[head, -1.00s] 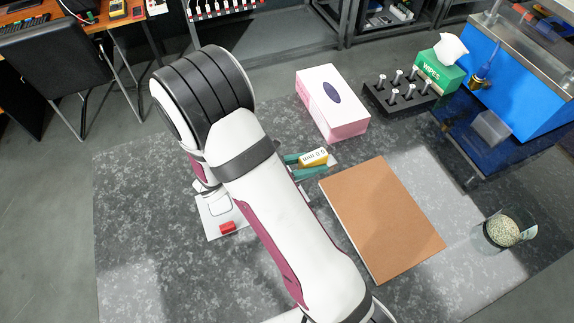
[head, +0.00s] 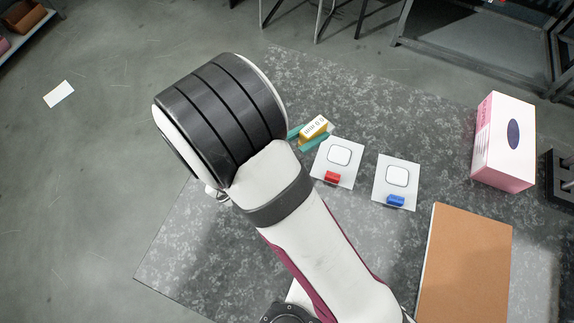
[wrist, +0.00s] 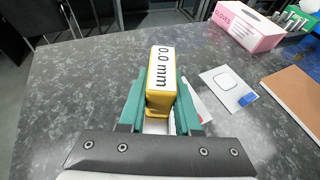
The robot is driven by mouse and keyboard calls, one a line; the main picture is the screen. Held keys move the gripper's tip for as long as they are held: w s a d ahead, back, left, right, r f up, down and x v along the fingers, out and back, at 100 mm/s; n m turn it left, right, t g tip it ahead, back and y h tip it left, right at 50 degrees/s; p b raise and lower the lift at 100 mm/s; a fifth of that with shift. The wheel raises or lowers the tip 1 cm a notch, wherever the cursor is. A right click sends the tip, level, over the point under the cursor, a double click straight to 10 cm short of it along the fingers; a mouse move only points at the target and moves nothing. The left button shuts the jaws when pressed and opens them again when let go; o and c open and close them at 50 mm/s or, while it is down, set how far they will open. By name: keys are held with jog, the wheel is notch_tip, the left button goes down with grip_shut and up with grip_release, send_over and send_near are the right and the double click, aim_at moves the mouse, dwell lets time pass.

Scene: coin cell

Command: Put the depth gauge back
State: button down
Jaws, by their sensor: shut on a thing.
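The depth gauge (head: 314,130) is a yellow block with a white face reading "0.0 mm". My gripper (head: 308,138) has green fingers and is shut on it. In the wrist view the gauge (wrist: 161,80) stands between the two green fingers of my gripper (wrist: 160,108), with its display facing the camera. The gauge is left of a white card with a red block (head: 332,177). Its lower end is hidden, so I cannot tell whether it touches the table.
Two white cards lie on the grey speckled table (head: 400,125), the right one with a blue block (head: 395,201). A brown board (head: 468,265) and a pink glove box (head: 503,145) stand to the right. The table left of the cards is clear near its edge.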

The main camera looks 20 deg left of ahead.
jog(key=s+a+f+n+t+y, duration=0.1)
jog(key=s+a+n+y, duration=0.4)
jog(key=s+a, duration=0.45)
jog(key=shift+y, duration=0.3)
jog(key=f, duration=0.2)
jog(key=w+a+f, duration=0.1)
jog(key=f, duration=0.2)
jog(key=a+f, duration=0.1)
jog(key=f, duration=0.2)
jog(key=shift+w, duration=0.25)
jog(key=shift+f, duration=0.1)
jog(key=c, duration=0.6)
grip_release()
